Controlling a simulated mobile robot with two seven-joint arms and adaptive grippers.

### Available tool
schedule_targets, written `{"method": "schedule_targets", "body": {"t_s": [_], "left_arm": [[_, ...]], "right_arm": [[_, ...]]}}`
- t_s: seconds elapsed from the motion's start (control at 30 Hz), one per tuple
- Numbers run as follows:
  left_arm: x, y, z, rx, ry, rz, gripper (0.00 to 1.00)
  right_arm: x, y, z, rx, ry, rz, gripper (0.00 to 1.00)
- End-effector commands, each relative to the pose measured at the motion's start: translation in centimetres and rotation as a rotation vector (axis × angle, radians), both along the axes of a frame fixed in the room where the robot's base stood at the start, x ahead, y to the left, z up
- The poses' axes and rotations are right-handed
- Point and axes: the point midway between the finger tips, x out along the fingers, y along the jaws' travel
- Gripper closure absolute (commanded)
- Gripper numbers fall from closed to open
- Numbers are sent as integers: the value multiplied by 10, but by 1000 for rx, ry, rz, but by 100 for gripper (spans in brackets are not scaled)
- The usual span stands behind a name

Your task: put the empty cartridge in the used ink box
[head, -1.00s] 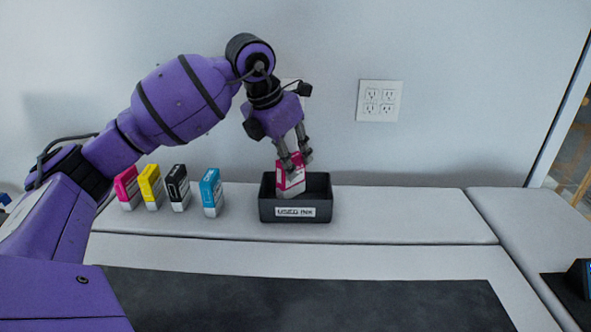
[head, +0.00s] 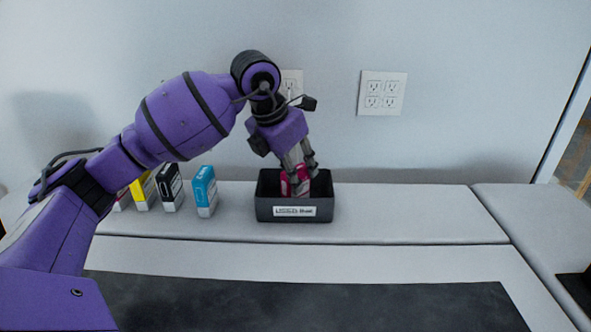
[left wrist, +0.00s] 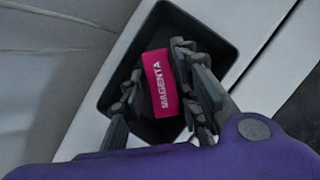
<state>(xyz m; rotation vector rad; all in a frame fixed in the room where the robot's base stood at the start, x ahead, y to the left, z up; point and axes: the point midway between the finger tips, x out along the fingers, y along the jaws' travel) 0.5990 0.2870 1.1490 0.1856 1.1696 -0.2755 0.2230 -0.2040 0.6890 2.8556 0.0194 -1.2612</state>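The magenta cartridge (head: 297,181) is inside the dark used ink box (head: 262,211), mostly hidden by its front wall. In the left wrist view the cartridge (left wrist: 160,84) shows its pink face lettered MAGENTA. My left gripper (head: 304,171) points down into the box with one finger on each side of the cartridge. In the left wrist view my left fingers (left wrist: 160,75) are close beside it, with a thin dark strip at its left side. I cannot tell whether they still press on it. My right gripper is out of view.
Blue (head: 205,190), black (head: 170,186) and yellow (head: 144,190) cartridges stand left of the box. Another (head: 124,200) is partly hidden behind my left arm. The white counter (head: 410,213) is clear right of the box. A wall with outlets (head: 382,93) is behind.

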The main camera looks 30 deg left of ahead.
Motion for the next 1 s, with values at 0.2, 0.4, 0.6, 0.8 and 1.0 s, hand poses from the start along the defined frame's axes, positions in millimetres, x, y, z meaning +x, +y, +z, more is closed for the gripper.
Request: {"method": "schedule_targets", "body": {"t_s": [0.2, 0.4, 0.6, 0.8, 1.0], "left_arm": [[0, 0, 1, -1, -2, 0, 60], [0, 0, 6, -1, -4, 0, 60], [-10, 4, 33, 1, -6, 0, 60], [-26, 9, 74, 1, -5, 1, 60], [-38, 13, 103, 0, -2, 0, 60]], "right_arm": [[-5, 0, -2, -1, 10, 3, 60], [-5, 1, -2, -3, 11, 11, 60], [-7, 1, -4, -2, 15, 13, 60], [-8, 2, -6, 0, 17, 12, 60], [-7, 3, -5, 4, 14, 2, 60]]}}
